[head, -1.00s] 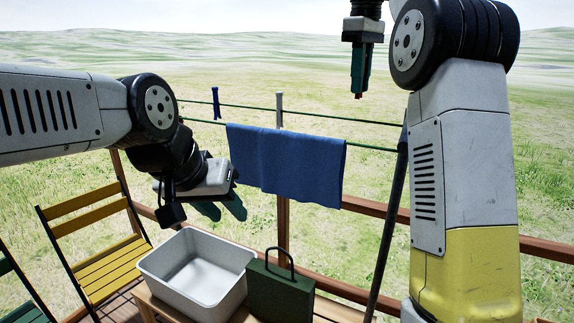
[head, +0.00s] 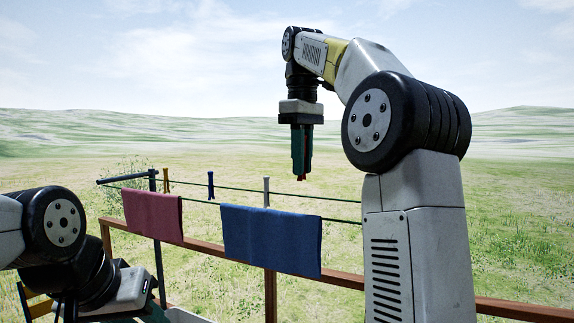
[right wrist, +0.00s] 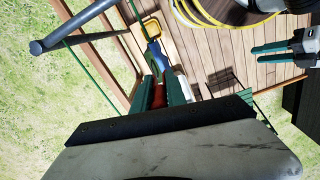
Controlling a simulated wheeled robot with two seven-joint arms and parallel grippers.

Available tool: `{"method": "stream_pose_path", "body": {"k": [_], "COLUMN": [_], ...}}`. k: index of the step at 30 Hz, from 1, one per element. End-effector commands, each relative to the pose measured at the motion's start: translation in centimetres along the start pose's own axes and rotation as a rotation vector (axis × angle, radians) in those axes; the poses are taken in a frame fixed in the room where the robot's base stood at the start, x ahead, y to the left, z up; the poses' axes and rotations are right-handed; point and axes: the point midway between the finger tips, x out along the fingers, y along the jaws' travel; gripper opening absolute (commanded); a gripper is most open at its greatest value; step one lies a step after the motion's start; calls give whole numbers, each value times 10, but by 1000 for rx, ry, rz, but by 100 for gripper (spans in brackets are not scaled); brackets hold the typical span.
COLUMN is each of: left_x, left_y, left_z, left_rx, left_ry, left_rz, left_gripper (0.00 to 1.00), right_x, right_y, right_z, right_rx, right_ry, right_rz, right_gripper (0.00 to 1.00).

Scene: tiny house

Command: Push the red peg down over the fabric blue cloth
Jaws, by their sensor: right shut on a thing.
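My right gripper (head: 301,172) is shut on the red peg (head: 301,178), whose small tip shows below the teal fingers. In the right wrist view, the peg (right wrist: 159,96) shows between the two fingers. The blue cloth (head: 270,240) hangs over the near clothesline. The gripper appears above the cloth, toward its right part, with a clear gap between peg and cloth in the picture. My left gripper (right wrist: 276,49) looks open and empty, its fingers apart. In the head view it is low at the left, partly cut off.
A dark red cloth (head: 152,215) hangs left of the blue one. A blue peg (head: 211,185), a yellow peg (head: 166,180) and a pale upright piece (head: 266,191) stand along the lines. A brown railing (head: 340,277) runs below.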

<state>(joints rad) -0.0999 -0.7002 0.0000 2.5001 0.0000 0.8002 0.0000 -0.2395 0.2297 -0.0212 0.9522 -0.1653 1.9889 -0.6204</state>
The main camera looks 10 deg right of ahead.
Motion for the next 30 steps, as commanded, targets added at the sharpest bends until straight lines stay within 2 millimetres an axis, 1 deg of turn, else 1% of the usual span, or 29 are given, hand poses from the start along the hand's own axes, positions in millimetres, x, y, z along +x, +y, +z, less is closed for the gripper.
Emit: {"method": "stream_pose_path", "body": {"k": [8,12,17,30], "left_x": [0,0,0,0], "left_y": [0,0,0,0], "left_z": [0,0,0,0], "left_rx": [0,0,0,0], "left_ry": [0,0,0,0], "left_rz": [0,0,0,0], "left_gripper": [36,36,36,36], "right_x": [0,1,11,47], "right_y": [0,0,0,0], "right_z": [0,0,0,0], "right_rx": [-8,-61,-59,-57], "right_ry": [0,0,-2,-2], "right_rz": [0,0,-1,-1], "right_gripper": [0,0,0,0]}}
